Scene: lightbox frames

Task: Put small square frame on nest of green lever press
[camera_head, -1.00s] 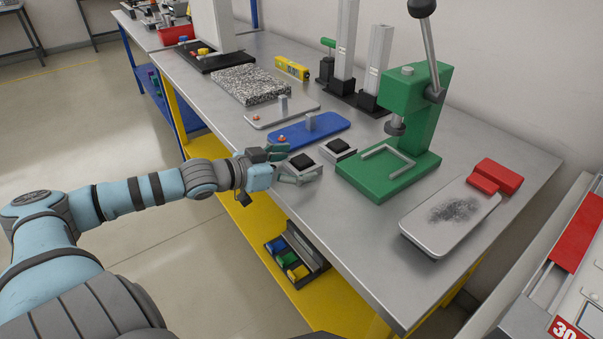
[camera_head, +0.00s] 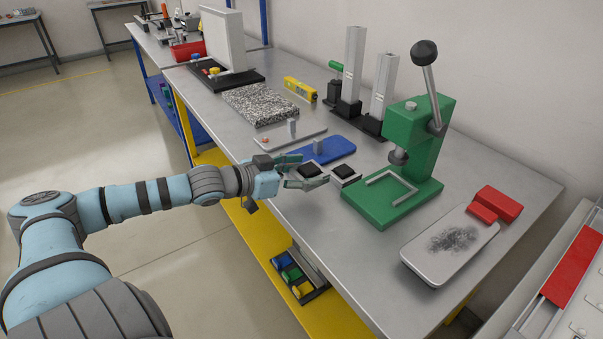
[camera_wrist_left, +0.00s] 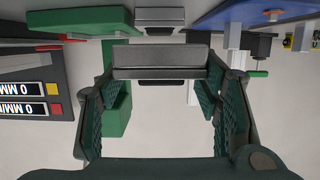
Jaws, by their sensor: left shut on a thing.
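My left gripper (camera_head: 302,178) is shut on a small square frame (camera_head: 313,171), silver-grey with a black middle. In the left wrist view the held frame (camera_wrist_left: 160,63) shows as a grey bar between the two fingers. A second similar frame (camera_head: 346,174) sits on the table just right of it; whether the two touch I cannot tell. The green lever press (camera_head: 425,150) stands farther right, its lever raised. Its nest, a grey angled rail (camera_head: 392,190), lies on the green base and holds no frame. My right gripper is not in view.
A blue plate (camera_head: 333,150) with a grey post lies behind the held frame. Two grey columns (camera_head: 352,70) stand at the back. A grey tray (camera_head: 440,255) with a dark scribbled patch and red blocks (camera_head: 497,204) lie right of the press. The table's front edge is close below.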

